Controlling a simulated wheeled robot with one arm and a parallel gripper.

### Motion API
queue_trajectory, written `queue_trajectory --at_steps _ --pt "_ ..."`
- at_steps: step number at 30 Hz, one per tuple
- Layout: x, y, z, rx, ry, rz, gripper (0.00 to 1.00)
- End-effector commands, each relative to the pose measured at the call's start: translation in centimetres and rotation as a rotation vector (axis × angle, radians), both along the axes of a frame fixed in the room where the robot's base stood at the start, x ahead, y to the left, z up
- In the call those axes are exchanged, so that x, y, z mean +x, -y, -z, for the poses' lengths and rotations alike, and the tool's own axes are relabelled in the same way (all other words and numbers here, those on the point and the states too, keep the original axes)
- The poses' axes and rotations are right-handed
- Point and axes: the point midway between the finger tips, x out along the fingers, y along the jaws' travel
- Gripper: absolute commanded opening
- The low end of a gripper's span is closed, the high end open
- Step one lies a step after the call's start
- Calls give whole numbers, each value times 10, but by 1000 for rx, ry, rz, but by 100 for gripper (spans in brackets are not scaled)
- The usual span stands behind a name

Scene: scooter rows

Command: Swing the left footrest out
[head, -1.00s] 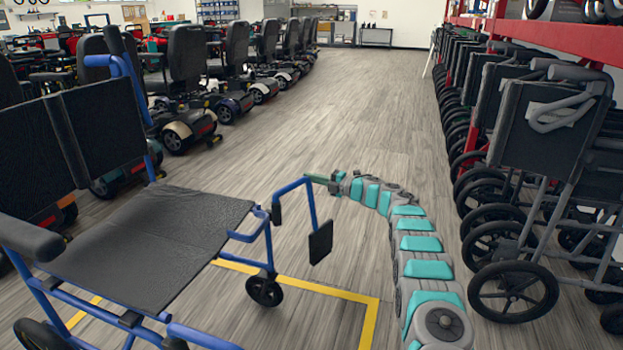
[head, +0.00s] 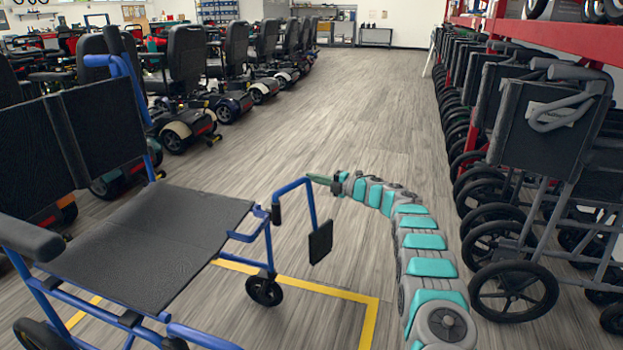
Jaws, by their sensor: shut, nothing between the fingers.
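A blue-framed wheelchair with a black seat (head: 160,240) stands at the left and front. One footrest (head: 309,215) shows at its far front corner: a blue bent tube with a black footplate (head: 320,242) hanging from it. My gripper (head: 312,178) is shut and empty at the end of my teal and grey arm. Its tip is beside the top bend of the footrest tube; I cannot tell whether they touch. The other front corner of the chair is partly cut off by the lower edge of the view, and no second footrest is visible there.
A yellow floor line (head: 320,290) runs under the chair and turns a corner at its right. Folded wheelchairs (head: 520,200) line the right side under a red rack. Scooters (head: 185,85) stand in rows at the back left. The grey aisle between is clear.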

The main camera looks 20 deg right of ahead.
Motion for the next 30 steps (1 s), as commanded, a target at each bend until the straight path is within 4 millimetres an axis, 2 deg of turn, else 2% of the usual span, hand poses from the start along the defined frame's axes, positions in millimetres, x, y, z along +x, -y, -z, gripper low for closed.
queue_trajectory --at_steps 9,15,30 --pt "-29 32 -2 0 0 6 0" --pt "-45 46 -1 1 -1 2 0" --pt "-48 49 -1 -1 1 1 0"
